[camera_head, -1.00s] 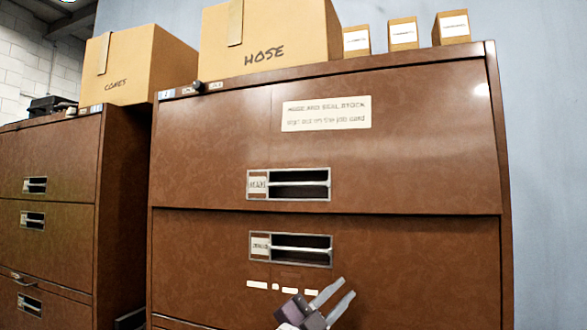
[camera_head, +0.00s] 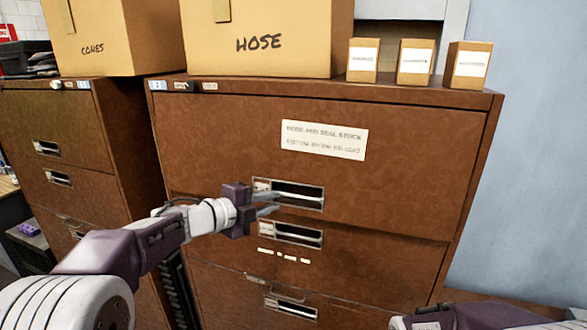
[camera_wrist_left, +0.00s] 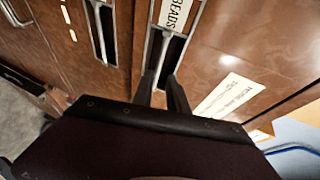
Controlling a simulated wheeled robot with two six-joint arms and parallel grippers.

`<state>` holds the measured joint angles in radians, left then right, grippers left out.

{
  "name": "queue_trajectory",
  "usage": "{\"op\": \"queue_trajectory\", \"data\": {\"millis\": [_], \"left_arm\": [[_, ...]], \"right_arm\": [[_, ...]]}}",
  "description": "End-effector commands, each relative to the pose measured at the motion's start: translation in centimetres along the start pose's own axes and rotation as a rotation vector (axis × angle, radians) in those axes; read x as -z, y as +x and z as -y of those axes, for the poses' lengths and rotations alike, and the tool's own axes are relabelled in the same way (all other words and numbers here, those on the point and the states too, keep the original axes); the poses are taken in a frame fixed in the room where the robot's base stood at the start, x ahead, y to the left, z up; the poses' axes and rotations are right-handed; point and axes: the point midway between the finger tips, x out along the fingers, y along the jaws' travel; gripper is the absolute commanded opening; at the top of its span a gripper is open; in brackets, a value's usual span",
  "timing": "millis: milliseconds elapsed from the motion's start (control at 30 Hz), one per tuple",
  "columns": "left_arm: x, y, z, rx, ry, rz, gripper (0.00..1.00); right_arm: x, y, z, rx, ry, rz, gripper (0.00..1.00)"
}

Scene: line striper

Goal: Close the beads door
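The beads door (camera_head: 400,170) is the wide brown top front of the middle cabinet. Its lower edge casts a shadow on the front below and seems to stand slightly proud; I cannot tell how far. Its recessed metal handle (camera_head: 300,195) has a BEADS label (camera_wrist_left: 174,14), readable in the left wrist view. My left gripper (camera_head: 276,203) is at this handle's left part, partly covering the label. Its two fingers (camera_wrist_left: 163,82) are parted, with the handle's bar appearing between their tips; contact is unclear. My right arm shows only at the bottom right, its fingers out of view.
Boxes marked HOSE (camera_head: 265,40) and CONES (camera_head: 110,35) and three small cartons (camera_head: 415,62) stand on the cabinet tops. Below the door are another handled front (camera_head: 290,234) and a lower drawer (camera_head: 290,306). A second brown cabinet (camera_head: 60,130) stands left.

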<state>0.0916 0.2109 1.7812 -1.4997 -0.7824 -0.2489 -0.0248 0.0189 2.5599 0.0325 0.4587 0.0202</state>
Motion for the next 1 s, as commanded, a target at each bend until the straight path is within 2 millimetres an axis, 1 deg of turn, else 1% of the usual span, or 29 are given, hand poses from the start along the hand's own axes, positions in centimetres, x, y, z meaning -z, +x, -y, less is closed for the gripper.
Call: {"op": "queue_trajectory", "data": {"millis": [67,167,267,400,500,600,733,933,967,1000], "left_arm": [[-0.1,0.0,-0.1,0.0,-0.001,0.001,0.19],[-0.1,0.6,-0.1,0.0,-0.002,0.0,0.19],[0.1,2.2,0.0,-0.001,-0.003,-0.003,0.19],[0.1,5.3,0.1,-0.002,-0.002,-0.003,0.19],[0.1,7.2,0.0,-0.002,-0.002,-0.002,0.19],[0.0,8.4,0.0,0.0,-0.002,-0.001,0.19],[0.0,9.1,-0.1,0.001,-0.001,0.0,0.19],[0.0,9.2,-0.1,0.001,-0.001,0.0,0.19],[0.0,9.2,-0.1,0.001,-0.001,0.0,0.13],[0.0,9.2,-0.1,0.001,-0.001,0.0,0.02]], "right_arm": [[0.0,0.1,0.0,0.0,0.0,0.001,0.56],[0.0,0.0,0.0,0.0,0.0,0.001,0.56],[0.0,-0.6,0.0,0.0,0.0,0.001,0.56],[0.2,-1.7,0.0,0.0,0.0,0.001,0.56],[0.2,-2.2,0.0,0.0,0.0,0.0,0.56],[0.3,-2.6,0.1,0.0,0.0,0.0,0.56],[0.3,-2.7,0.1,0.0,0.0,0.0,0.56],[0.3,-2.6,0.1,0.0,0.0,0.0,0.56],[0.3,-2.6,0.1,0.0,0.0,0.0,0.56],[0.3,-2.6,0.1,0.0,0.0,0.0,0.56]]}}
